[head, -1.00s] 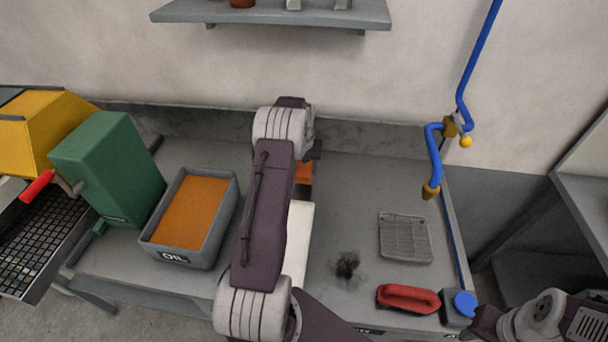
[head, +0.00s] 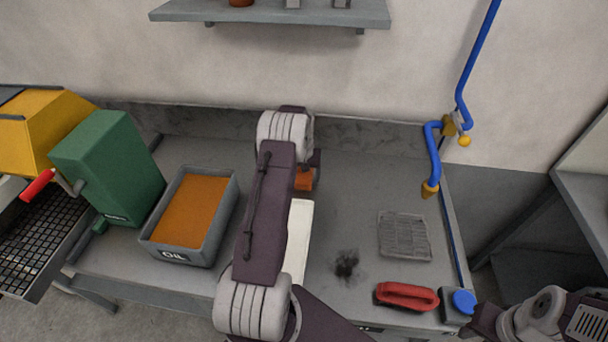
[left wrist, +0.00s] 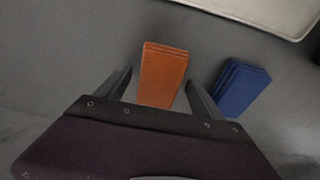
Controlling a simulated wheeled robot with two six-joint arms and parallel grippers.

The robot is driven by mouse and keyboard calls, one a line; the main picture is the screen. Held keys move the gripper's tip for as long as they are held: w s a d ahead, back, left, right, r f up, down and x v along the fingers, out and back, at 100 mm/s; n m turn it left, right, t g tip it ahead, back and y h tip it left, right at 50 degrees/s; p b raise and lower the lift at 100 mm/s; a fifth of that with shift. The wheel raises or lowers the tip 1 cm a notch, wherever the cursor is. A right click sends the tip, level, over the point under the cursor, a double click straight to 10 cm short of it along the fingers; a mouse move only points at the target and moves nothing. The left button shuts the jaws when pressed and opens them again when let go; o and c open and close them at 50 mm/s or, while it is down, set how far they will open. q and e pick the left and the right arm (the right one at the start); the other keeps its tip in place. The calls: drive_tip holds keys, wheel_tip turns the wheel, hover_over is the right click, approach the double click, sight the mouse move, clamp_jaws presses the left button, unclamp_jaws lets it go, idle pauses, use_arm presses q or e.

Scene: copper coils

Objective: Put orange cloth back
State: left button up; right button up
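The orange cloth (left wrist: 163,75) is a folded stack. In the left wrist view it lies between the two fingers of my left gripper (left wrist: 160,82), with grey surface showing at its sides. The gripper is open around it; I cannot tell whether the cloth rests on the worktop. In the head view a small part of the orange cloth (head: 303,181) shows beside my left arm, which hides the rest. A folded blue cloth (left wrist: 240,87) lies to the right of the gripper in the wrist view. My right gripper (head: 482,322) is at the lower right; its fingers are unclear.
A grey box marked OIL (head: 152,249) holds orange liquid on the left, beside a green machine (head: 115,165). A white block (head: 301,230) is partly behind my left arm.

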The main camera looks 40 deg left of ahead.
sight(303, 179)
use_arm(q)
drive_tip(key=shift+r, duration=0.1)
wheel_tip(303, 179, up, 12)
drive_tip(key=s+d, duration=0.1)
drive_tip(key=s, duration=0.1)
drive_tip(key=s+d+m, duration=0.1)
drive_tip(key=s+d, duration=0.2)
drive_tip(key=d, duration=0.4)
drive_tip(key=s+d+m, duration=0.2)
drive_tip(key=s+d, duration=0.1)
drive_tip(key=d, duration=0.4)
drive_tip(key=s+d+f+m+h, duration=0.1)
drive_tip(key=s+d+m, duration=0.1)
drive_tip(key=s+d, duration=0.8)
drive_tip(key=s, duration=0.4)
drive_tip(key=shift+s+f+m, duration=0.15)
drive_tip(key=shift+f+m, duration=0.15)
